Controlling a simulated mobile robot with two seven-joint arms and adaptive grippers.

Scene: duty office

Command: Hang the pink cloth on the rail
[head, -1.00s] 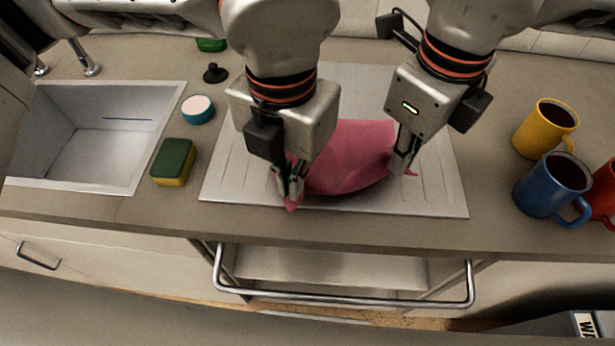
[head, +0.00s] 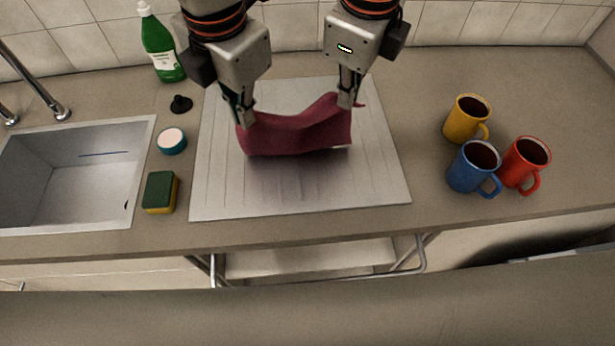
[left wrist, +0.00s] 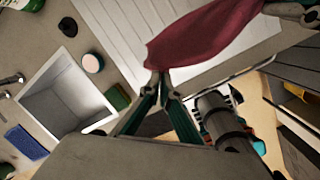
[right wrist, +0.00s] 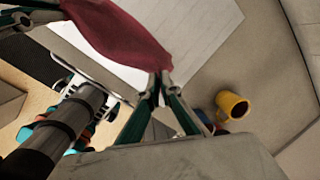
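The pink cloth (head: 298,134) hangs between my two grippers above the ribbed drainboard (head: 230,195), with a shadow below it. My left gripper (head: 243,118) is shut on its left upper corner, and my right gripper (head: 347,100) is shut on its right upper corner. The left wrist view shows the cloth (left wrist: 205,35) pinched at the left fingertips (left wrist: 157,72). The right wrist view shows the cloth (right wrist: 118,35) pinched at the right fingertips (right wrist: 160,74). The metal rail (head: 422,262) runs along the counter front, mostly hidden by a grey surface at the bottom.
A sink (head: 70,175), a green-yellow sponge (head: 160,192), a blue round tub (head: 172,141), a black stopper (head: 181,104) and a green bottle (head: 160,48) stand left. Yellow (head: 466,118), blue (head: 470,168) and red (head: 524,163) mugs stand right. The front drainboard is clear.

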